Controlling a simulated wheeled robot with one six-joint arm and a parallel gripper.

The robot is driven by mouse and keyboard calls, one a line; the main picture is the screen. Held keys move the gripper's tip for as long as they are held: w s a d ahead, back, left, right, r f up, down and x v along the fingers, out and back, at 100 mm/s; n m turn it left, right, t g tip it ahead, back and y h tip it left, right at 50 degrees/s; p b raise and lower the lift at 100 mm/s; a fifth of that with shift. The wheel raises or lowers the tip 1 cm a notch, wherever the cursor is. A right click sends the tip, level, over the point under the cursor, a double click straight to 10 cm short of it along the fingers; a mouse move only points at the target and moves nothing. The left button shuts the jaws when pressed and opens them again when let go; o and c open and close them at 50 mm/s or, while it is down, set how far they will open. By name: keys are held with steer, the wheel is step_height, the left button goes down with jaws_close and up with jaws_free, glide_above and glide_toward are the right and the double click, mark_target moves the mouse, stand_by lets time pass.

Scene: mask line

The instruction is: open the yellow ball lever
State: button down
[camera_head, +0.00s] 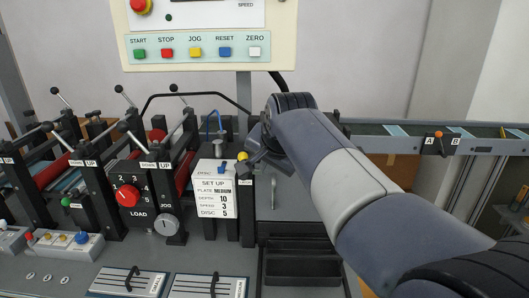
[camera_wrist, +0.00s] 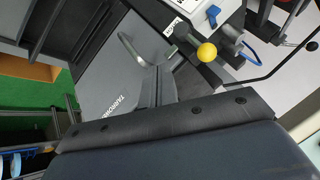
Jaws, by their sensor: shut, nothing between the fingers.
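The yellow ball (camera_head: 242,156) is the knob of a lever beside the set-up card, in the middle of the head view. In the wrist view the yellow ball (camera_wrist: 207,52) sits on a short grey stem coming from the machine's side. My gripper (camera_head: 254,163) is just right of the ball in the head view, partly hidden by my own wrist. In the wrist view my gripper (camera_wrist: 163,72) has its fingers together and empty, with the ball off to the upper right of the tips. Ball and fingers look apart there.
The set-up card (camera_head: 213,197) stands left of the ball. A grey panel (camera_wrist: 113,80) with a bent handle (camera_wrist: 130,45) lies near my fingers. A black tray (camera_head: 300,268) is below, a conveyor (camera_head: 380,141) at right. A blue-tipped lever (camera_wrist: 213,12) is near the ball.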

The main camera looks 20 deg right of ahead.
steer(key=w, duration=0.1)
steer(key=w+a+p, duration=0.1)
steer(key=w+a, duration=0.1)
steer(key=shift+w+a, duration=0.25)
steer(key=shift+w, duration=0.15)
steer(key=shift+a+r+h+p, duration=0.1)
steer(key=shift+a+h+p, duration=0.15)
steer(key=shift+p, duration=0.2)
steer(key=shift+w+a+r+h+p, duration=0.1)
steer(key=shift+a+h+p, duration=0.1)
steer(key=shift+h+p, duration=0.15)
steer(key=w+a+f+n+g+h+p, duration=0.1)
steer(key=a+n+h, duration=0.3)
steer(key=h, duration=0.6)
steer(key=shift+w+a+f+n+g, duration=0.3)
steer(key=shift+w+a+f+g, duration=0.4)
steer(key=shift+a, duration=0.55)
steer(key=shift+s, duration=0.1)
